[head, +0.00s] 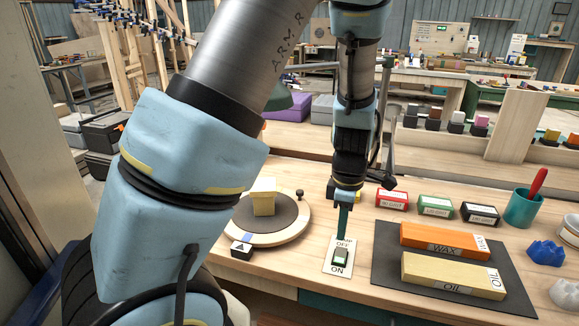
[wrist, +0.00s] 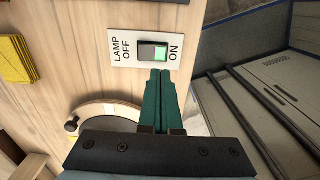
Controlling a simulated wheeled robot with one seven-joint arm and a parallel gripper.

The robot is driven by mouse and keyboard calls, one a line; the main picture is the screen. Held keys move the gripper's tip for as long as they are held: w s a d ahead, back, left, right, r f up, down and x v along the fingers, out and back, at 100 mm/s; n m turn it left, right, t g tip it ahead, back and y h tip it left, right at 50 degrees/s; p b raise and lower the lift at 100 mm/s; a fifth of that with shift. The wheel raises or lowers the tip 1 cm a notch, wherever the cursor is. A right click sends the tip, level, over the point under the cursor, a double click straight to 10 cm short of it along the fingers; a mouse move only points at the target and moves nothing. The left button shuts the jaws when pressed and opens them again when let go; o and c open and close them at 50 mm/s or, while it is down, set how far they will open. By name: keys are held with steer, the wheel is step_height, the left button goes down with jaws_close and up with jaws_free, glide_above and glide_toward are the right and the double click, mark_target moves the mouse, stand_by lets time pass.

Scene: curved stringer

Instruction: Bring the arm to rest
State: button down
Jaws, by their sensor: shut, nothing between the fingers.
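My gripper (head: 342,232) points down over the workbench, with its teal fingers closed together and nothing between them. In the head view the fingertips are just above or at the lamp switch (head: 340,258); I cannot tell whether they touch it. The switch is a white plate with OFF and ON labels and a rocker with a green part at the ON side. In the wrist view the closed fingers (wrist: 164,76) end right beside the rocker of the switch (wrist: 120,48), which is labelled LAMP. My blue and grey arm covers much of the head view's left half.
A round turntable (head: 293,228) with a pale yellow block (head: 263,200) stands left of the switch. A dark mat (head: 385,275) with orange WAX and yellow OIL blocks lies to the right. Small labelled boxes (head: 435,204) and a teal cup (head: 522,208) stand behind and right.

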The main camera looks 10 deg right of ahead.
steer(key=a+r+m, duration=0.3)
steer(key=a+m, duration=0.1)
steer(key=a, duration=0.4)
steer(key=a+r+m+t, duration=0.1)
steer(key=a+r+m, duration=0.2)
steer(key=a+m, duration=0.2)
steer(key=w+a+r+m, duration=0.1)
steer(key=a+r+m, duration=0.2)
steer(key=a, duration=0.9)
steer(key=shift+r+m+t, duration=0.3)
steer(key=shift+r+m, duration=0.1)
steer(key=shift+m, duration=0.5)
